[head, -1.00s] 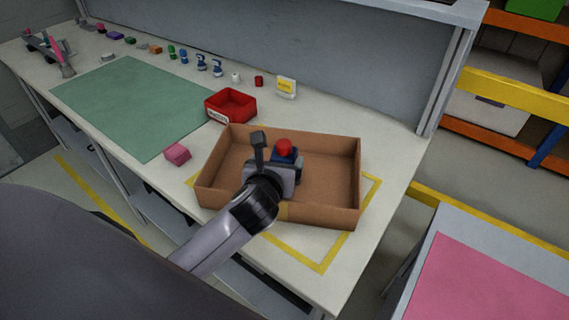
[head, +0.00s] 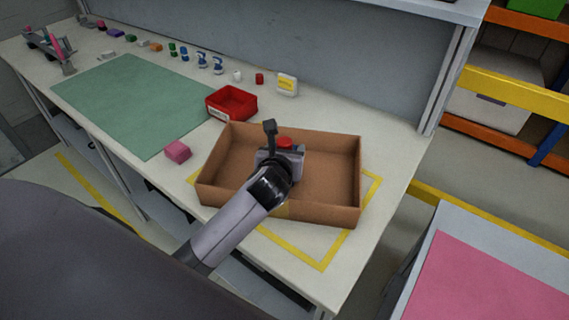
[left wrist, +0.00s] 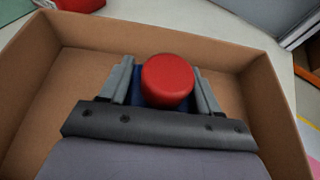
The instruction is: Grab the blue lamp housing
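The blue lamp housing (left wrist: 137,84) is in the cardboard box, with a round red cap (left wrist: 167,80) on top of it. In the head view the red cap (head: 286,142) shows above my left gripper (head: 284,146), which hides most of the housing. In the left wrist view the two grey fingers of my left gripper (left wrist: 164,85) stand on either side of the housing, very close to it. The red cap covers much of the housing, and I cannot tell whether the fingers press on it. My right gripper is not in view.
The open cardboard box (head: 335,213) has low walls around my left gripper. A red bin (head: 232,104) and a pink block (head: 177,151) are to its left. A green mat (head: 125,105) lies farther left. Several small parts line the back of the table.

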